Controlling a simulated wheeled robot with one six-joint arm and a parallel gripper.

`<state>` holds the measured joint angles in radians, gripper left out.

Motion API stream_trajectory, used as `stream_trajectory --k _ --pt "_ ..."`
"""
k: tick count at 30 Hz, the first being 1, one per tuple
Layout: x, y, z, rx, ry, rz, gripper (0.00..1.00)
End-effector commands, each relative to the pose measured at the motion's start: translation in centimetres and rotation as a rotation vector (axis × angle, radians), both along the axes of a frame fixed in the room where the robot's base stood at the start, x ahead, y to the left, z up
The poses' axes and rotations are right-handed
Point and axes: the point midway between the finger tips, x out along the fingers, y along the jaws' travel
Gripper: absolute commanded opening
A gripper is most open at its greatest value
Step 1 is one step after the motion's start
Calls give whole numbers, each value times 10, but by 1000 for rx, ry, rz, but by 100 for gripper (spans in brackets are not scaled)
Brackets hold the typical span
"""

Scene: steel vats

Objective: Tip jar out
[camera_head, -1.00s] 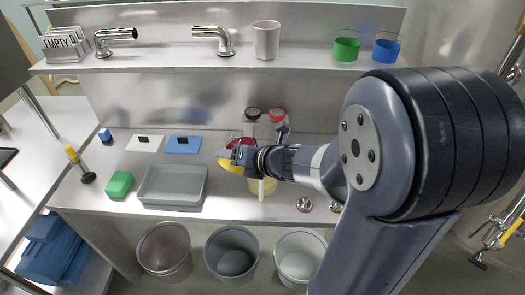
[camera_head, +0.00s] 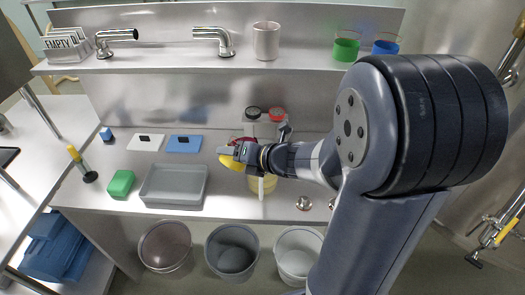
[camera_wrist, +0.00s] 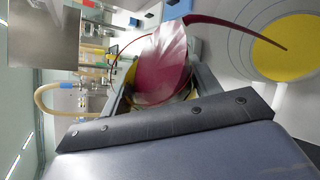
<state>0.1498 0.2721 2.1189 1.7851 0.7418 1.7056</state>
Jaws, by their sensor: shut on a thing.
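My gripper (camera_wrist: 165,115) is shut on the jar (camera_wrist: 158,62), which lies tilted and shows dark red contents in the wrist view. A thin dark red curved streak (camera_wrist: 235,30) runs from near its mouth to a yellow disc (camera_wrist: 288,45) set among grey rings; I cannot tell for sure whether it is a pouring stream. In the head view my gripper (camera_head: 245,155) hangs over the bench, with a bright yellow piece (camera_head: 230,163) at its tip and a little red behind. A pale yellow vessel (camera_head: 263,186) stands just below, partly hidden by my gripper.
A grey tray (camera_head: 173,201), a green block (camera_head: 121,183) and white and blue cards (camera_head: 184,144) lie to the left. Black-topped (camera_head: 253,113) and red-topped (camera_head: 276,114) containers stand behind. Several bins are below the front edge; a shelf with cups (camera_head: 346,48) runs above.

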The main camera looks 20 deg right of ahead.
Motion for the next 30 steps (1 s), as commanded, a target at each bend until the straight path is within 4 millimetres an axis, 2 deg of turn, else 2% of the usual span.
stream_trajectory --k 30 --pt "0 0 0 85 44 0 20"
